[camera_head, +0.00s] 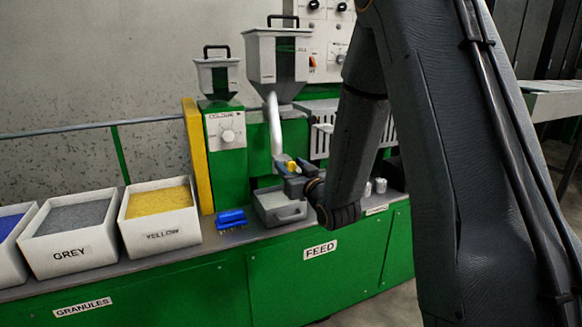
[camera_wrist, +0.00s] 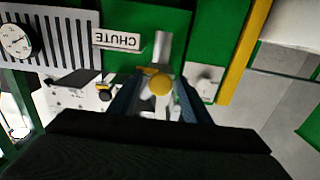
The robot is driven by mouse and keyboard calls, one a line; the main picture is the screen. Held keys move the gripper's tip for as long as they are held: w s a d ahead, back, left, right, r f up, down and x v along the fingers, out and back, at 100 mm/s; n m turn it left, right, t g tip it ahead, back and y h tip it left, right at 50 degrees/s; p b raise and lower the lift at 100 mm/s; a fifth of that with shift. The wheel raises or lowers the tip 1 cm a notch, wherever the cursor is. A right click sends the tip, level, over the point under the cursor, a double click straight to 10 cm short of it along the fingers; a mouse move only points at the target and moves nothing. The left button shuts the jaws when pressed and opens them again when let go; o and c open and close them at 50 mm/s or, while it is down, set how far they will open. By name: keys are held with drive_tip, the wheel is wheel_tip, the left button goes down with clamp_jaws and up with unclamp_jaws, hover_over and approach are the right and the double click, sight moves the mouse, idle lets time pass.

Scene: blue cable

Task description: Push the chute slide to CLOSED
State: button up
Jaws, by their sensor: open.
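The chute slide shows as a yellow round knob (camera_wrist: 160,84) on a yellow bar at the end of a pale chute pipe (camera_wrist: 163,50). In the wrist view, the knob lies between the two fingers of my gripper (camera_wrist: 156,90), which are apart. I cannot tell whether they touch it. In the head view, my gripper (camera_head: 284,168) is at the lower end of the white chute pipe (camera_head: 273,125), with a bit of the yellow knob (camera_head: 291,166) showing beside it. The CHUTE sign (camera_wrist: 117,39) is upside down in the wrist view. No CLOSED mark is readable.
A grey tray (camera_head: 264,217) stands below my gripper. A blue object (camera_head: 231,217) lies left of it. The YELLOW bin (camera_head: 148,237) and GREY bin (camera_head: 84,257) stand farther left. The green machine housing (camera_head: 228,175) is close behind; small pale cylinders (camera_head: 380,185) stand right.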

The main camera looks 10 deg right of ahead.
sight(285, 160)
clamp_jaws()
drive_tip(key=w, duration=0.2)
drive_tip(key=w+b, duration=0.1)
drive_tip(key=shift+w+a, duration=0.35)
drive_tip(key=shift+w+r, duration=0.1)
drive_tip(key=shift+w, duration=0.2)
unclamp_jaws()
